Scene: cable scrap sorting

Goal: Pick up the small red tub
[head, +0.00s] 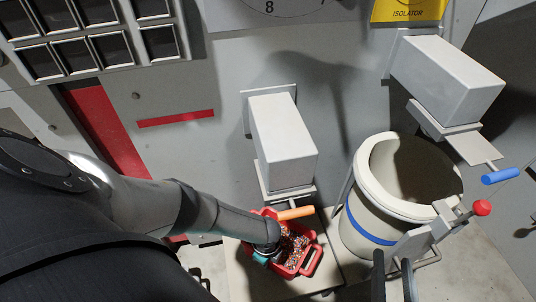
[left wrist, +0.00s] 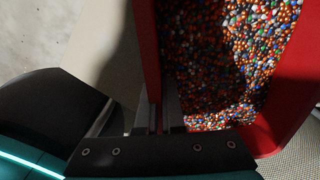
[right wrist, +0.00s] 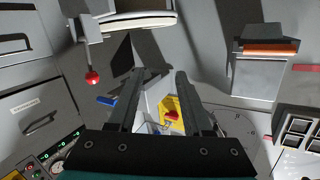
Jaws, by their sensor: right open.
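The small red tub (head: 312,262) is full of mixed coloured granules and sits low in the head view, over a pale platform, below the middle grey chute. I cannot tell whether it touches the platform. In the left wrist view the tub's red wall (left wrist: 146,45) runs between the two close-set fingers of my left gripper (left wrist: 158,112), one outside and one inside the tub, and they are shut on it. In the head view my left arm hides part of the tub. My right gripper (head: 394,278) is open and empty, to the right of the tub; its spread fingers show in the right wrist view (right wrist: 158,95).
The grey chute (head: 283,140) with an orange handle (head: 295,213) hangs close above the tub. A big pale bin (head: 375,215) with a blue band stands to the right. A red knob (head: 482,207) and a blue handle (head: 500,176) stick out there. The pale platform (head: 250,287) has bare space in front.

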